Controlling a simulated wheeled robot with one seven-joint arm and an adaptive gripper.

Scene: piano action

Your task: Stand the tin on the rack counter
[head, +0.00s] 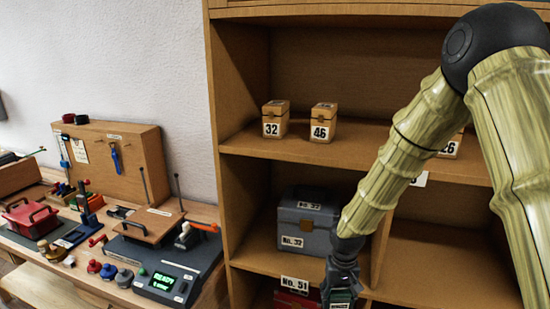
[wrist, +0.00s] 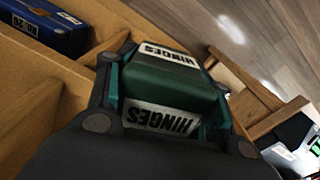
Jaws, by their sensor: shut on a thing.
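A dark green tin (wrist: 172,82) with white HINGES labels is held between the fingers of my gripper (wrist: 160,62) in the wrist view. In the head view my gripper (head: 342,274) hangs at the bottom, in front of the rack, with the green tin (head: 341,299) just showing below it at the picture edge. The wooden rack (head: 300,262) has several open compartments. Which of its surfaces is the counter, I cannot tell. The tin's underside is hidden.
A grey No. 32 toolbox (head: 306,222) stands on the lower shelf, with a red No. 51 box (head: 296,299) below it. Small boxes 32 (head: 275,120) and 46 (head: 323,123) stand above. The lower right compartment (head: 440,262) looks empty. A cluttered workbench (head: 125,285) is at left.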

